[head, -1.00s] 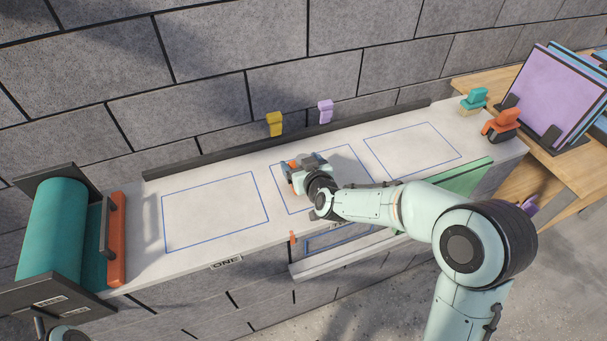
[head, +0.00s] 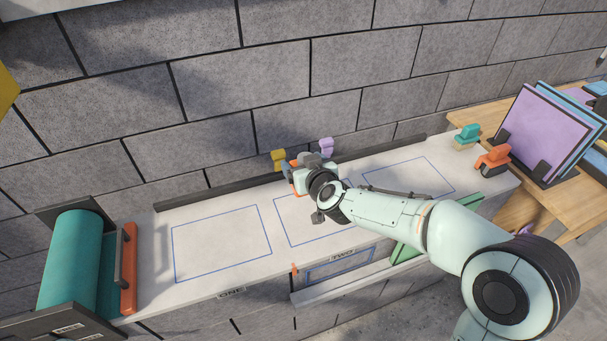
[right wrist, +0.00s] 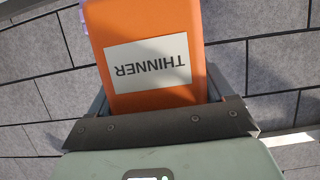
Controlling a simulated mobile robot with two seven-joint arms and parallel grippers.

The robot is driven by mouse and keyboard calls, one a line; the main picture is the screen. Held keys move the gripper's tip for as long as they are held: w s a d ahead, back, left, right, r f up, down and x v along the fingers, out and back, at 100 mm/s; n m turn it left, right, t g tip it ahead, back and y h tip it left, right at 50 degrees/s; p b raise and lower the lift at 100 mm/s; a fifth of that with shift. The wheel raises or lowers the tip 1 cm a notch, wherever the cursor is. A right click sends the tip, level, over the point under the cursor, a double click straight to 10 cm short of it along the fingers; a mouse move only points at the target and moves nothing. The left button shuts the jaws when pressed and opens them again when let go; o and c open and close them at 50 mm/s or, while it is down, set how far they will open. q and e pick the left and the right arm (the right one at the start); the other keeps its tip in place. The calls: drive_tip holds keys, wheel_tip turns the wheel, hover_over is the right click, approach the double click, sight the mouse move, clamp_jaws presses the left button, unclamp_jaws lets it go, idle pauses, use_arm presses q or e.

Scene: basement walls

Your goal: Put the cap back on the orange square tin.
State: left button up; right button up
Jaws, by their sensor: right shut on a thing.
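The orange square tin (right wrist: 155,75) shows large in the right wrist view, with a white label reading THINNER upside down in the picture. My right gripper (head: 300,178) is shut on it, with dark jaws along both sides. In the head view only a little orange shows at the gripper, and the rest of the tin is hidden. The tin's far end is cut off in the wrist view, so its opening is not seen. I cannot make out the cap in either view. My left gripper is not in view.
The pale worktop (head: 150,250) has blue outlined areas; the left and right ones are empty. A yellow clip (head: 278,157) and a purple clip (head: 326,146) stand at the back rail. A teal roll (head: 70,260) is at left. A purple panel (head: 541,133) stands on the wooden table.

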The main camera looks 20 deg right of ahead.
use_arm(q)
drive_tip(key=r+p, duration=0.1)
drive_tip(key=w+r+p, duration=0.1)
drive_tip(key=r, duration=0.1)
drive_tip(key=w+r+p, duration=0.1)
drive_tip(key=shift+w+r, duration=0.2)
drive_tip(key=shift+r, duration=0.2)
use_arm(e)
wheel_tip(320, 180, up, 6)
drive_tip(key=shift+w+r, duration=0.1)
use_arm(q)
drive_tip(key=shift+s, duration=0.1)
